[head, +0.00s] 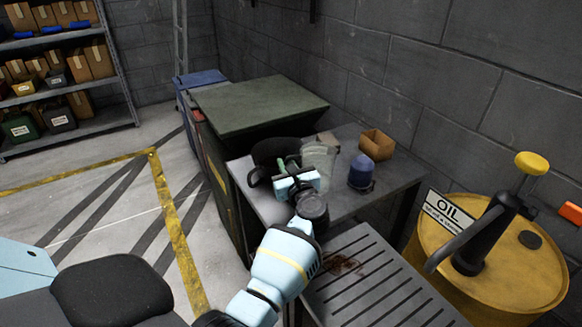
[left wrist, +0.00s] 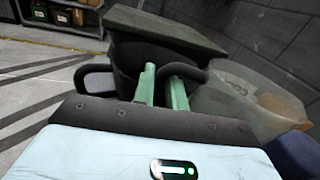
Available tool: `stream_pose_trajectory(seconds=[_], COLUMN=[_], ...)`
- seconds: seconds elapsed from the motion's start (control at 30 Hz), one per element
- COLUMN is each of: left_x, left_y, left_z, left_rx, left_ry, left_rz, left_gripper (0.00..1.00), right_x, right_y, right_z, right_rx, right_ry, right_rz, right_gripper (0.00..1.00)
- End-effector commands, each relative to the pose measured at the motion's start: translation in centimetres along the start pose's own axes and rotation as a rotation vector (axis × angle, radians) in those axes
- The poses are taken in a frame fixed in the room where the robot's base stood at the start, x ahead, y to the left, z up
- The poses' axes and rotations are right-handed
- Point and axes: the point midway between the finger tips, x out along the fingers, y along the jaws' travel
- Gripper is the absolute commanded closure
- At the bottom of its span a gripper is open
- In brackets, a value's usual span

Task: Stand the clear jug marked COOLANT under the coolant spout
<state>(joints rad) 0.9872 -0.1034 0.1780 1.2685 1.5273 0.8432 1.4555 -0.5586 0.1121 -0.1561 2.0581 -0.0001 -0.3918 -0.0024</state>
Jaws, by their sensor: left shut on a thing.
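The clear jug (head: 319,158) is at the small grey bench, just right of a black jug (head: 270,153). In the left wrist view the clear jug (left wrist: 235,95) is on the right, with faint lettering that I cannot fully read. My left gripper (head: 289,164) is at its left side. Its green fingertips (left wrist: 162,88) are shut on the clear jug's dark handle, in front of the black jug's body. I cannot tell whether the jug's base touches the bench. No coolant spout is identifiable in these views. My right gripper is not in view.
A blue-topped canister (head: 362,172) and an open cardboard box (head: 377,144) stand right of the clear jug. A dark green bin (head: 258,105) is behind. A slatted, stained bench (head: 385,292) is in front. A yellow oil drum (head: 520,270) with a pump stands at right.

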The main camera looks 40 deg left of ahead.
Motion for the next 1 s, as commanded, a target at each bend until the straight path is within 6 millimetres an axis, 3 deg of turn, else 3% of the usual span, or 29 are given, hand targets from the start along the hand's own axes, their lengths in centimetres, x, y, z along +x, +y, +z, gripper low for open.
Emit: stream_pose_trajectory(seconds=[1.0], left_x=[0.0], left_y=[-0.7], left_z=[8.3], left_rx=[-0.003], left_ry=[-0.002], left_rz=[-0.001], left_gripper=[1.0], right_x=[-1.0], right_y=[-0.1], right_z=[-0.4], right_rx=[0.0], right_ry=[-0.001], right_rz=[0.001], right_gripper=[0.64])
